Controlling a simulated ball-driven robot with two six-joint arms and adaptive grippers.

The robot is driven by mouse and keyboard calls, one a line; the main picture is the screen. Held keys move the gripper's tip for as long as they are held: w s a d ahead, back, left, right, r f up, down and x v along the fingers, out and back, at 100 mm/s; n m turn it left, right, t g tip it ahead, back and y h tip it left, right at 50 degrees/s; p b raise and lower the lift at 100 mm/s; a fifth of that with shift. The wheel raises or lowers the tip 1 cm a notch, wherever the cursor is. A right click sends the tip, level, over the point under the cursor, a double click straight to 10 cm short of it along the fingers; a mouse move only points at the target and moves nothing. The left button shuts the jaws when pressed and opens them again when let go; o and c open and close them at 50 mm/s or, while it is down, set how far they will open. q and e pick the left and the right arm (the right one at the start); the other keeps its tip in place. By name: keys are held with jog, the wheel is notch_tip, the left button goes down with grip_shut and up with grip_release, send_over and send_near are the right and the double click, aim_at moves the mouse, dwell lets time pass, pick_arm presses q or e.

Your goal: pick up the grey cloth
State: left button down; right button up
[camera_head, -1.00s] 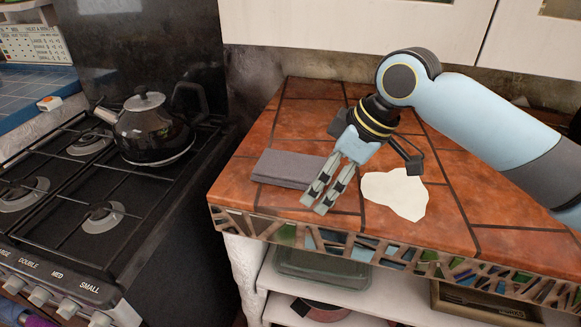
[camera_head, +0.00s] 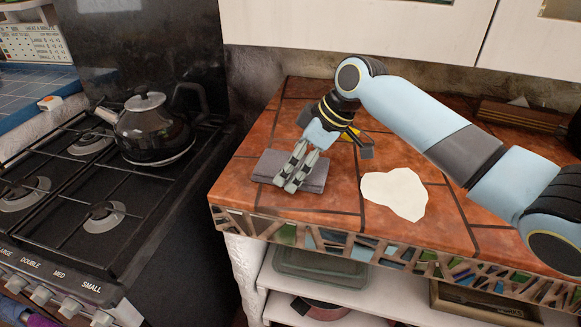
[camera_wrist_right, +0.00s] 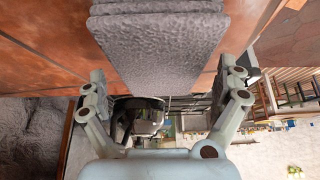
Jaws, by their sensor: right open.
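The grey cloth (camera_head: 262,167) lies folded flat on the tiled counter at its left part. My right gripper (camera_head: 290,184) is over the cloth in the head view, its fingers pointing down and hiding part of it. In the right wrist view the cloth (camera_wrist_right: 160,45) lies between the two spread fingers of the right gripper (camera_wrist_right: 165,97), which is open and empty. I cannot tell whether the fingertips touch the cloth. My left gripper is not in view.
A white flat irregular piece (camera_head: 395,192) lies on the counter (camera_head: 450,215) to the right of the cloth. A stove with a black kettle (camera_head: 150,130) stands left, across a gap.

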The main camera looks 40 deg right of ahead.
aim_at(281, 162)
jog(key=shift+w+f, duration=0.1)
jog(key=shift+f, duration=0.25)
jog(key=c, duration=1.1)
jog(key=shift+r, duration=0.15)
notch_tip(281, 162, up, 4)
jog(key=shift+r, duration=0.1)
jog(key=s+d+r, duration=0.2)
jog(key=d, duration=0.1)
jog(key=s+d+r, duration=0.2)
jog(key=d, duration=0.1)
jog(key=s+d+r, duration=0.2)
jog(key=s+d, duration=0.1)
jog(key=shift+d+r, duration=0.1)
jog(key=shift+r, duration=0.2)
